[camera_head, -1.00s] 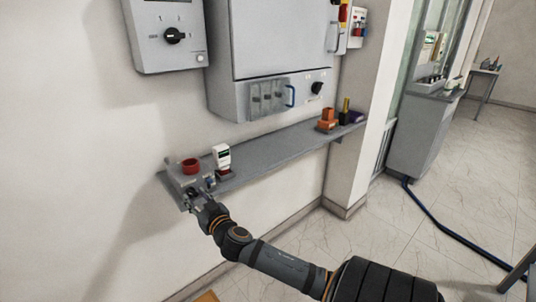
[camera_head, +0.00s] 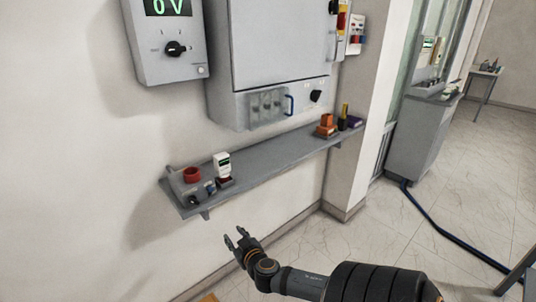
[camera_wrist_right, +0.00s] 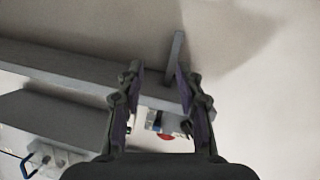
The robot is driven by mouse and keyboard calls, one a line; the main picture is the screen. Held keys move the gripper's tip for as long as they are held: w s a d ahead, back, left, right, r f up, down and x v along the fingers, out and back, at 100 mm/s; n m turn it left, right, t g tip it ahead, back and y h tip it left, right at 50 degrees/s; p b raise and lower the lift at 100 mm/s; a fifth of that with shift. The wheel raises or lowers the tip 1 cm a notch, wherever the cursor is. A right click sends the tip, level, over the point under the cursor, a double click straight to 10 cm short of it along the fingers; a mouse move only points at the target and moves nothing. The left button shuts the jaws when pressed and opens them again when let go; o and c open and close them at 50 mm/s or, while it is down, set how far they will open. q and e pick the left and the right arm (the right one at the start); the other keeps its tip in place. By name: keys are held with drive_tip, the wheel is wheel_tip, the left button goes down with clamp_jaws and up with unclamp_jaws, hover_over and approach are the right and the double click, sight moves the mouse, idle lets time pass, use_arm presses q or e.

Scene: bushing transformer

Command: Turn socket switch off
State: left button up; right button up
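A small grey socket box (camera_head: 180,186) with a red round socket (camera_head: 192,174) on top sits at the left end of the wall shelf. A small dark knob (camera_head: 194,200) shows on its front; its exact setting is too small to read. My right gripper (camera_head: 235,236) is open and empty, below and to the right of the box, apart from it. In the right wrist view its two fingers (camera_wrist_right: 158,85) are spread. Part of the red socket (camera_wrist_right: 165,137) shows between them, beyond the shelf edge. My left gripper is not in view.
The grey shelf (camera_head: 265,160) carries a white meter (camera_head: 222,164) beside the box and orange blocks (camera_head: 326,122) farther right. Above hang a panel (camera_head: 163,66) with a black dial and "0 V" display, and a grey cabinet (camera_head: 278,40). Floor space below the shelf is clear.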

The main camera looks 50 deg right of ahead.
drive_tip(key=s+d+f+g+p, duration=0.1)
drive_tip(key=s+f, duration=0.4)
drive_tip(key=f, duration=0.5)
drive_tip(key=s+d+f+g+p, duration=0.2)
drive_tip(key=s+f, duration=0.4)
drive_tip(key=f, duration=0.4)
drive_tip(key=shift+d+n+g+y+p, duration=0.3)
drive_tip(key=shift+n+g+y+p, duration=0.15)
drive_tip(key=shift+g, duration=0.95)
drive_tip(key=n+t+b, duration=0.5)
drive_tip(key=n+t, duration=0.2)
drive_tip(key=t, duration=0.3)
approach(194, 202)
drive_tip(key=shift+y, duration=0.45)
drive_tip(key=p+x, duration=0.1)
drive_tip(key=x, duration=0.7)
drive_tip(key=shift+w+d+r, duration=0.1)
drive_tip(key=shift+d, duration=0.1)
